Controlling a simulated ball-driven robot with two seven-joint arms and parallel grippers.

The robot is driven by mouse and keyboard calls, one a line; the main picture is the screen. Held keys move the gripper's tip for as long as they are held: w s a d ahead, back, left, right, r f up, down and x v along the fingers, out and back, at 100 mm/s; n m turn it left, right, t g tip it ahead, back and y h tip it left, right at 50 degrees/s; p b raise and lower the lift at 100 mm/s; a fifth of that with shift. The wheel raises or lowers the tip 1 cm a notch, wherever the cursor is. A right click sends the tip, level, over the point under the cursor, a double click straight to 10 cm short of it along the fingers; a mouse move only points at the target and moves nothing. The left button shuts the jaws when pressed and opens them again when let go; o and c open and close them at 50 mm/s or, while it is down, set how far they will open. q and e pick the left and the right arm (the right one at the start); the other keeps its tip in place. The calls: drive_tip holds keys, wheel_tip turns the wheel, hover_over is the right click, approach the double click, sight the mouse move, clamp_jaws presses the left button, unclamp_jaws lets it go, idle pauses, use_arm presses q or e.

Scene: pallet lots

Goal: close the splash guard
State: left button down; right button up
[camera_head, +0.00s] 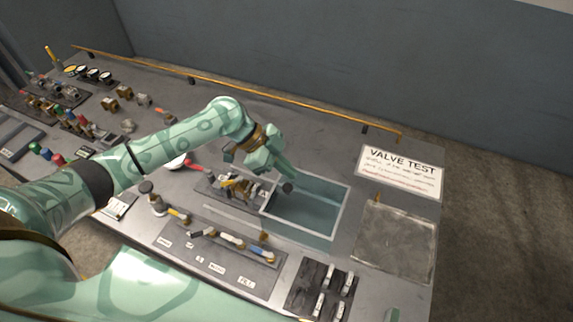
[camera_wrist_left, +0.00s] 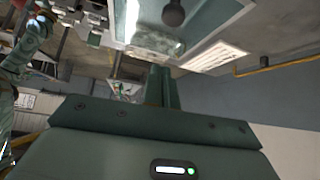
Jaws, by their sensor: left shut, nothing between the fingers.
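A basin with a pale rim (camera_head: 333,236) and blue-green inside is set into the bench. A flat, cloudy, see-through panel (camera_head: 395,240) lies to its right; a thin pale bar (camera_head: 235,222) lies to its left. I cannot tell for sure which of these belongs to the splash guard. Contact cannot be told.
A fitting with brass parts (camera_head: 236,187) stands left of the basin. A plate with several valve handles (camera_head: 218,255) and a dark switch panel (camera_head: 322,289) lie in front. A VALVE TEST sign (camera_head: 401,172) is at the right. A yellow rail (camera_head: 270,100) runs along the back.

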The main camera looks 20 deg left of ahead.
sight(291, 188)
use_arm(q)
drive_tip(key=x, duration=0.7)
drive_tip(key=shift+w+d+f, duration=0.25)
drive_tip(key=a, duration=0.3)
drive_tip(key=shift+s+a+f, duration=0.15)
drive_tip(key=shift+s+f, duration=0.05)
drive_tip(key=shift+s, duration=0.15)
drive_tip(key=shift+a+f, duration=0.15)
drive_tip(key=shift+a, duration=0.2)
use_arm(e)
drive_tip(key=shift+r, duration=0.25)
use_arm(q)
drive_tip(key=shift+a, duration=0.1)
use_arm(e)
drive_tip(key=shift+a, duration=0.1)
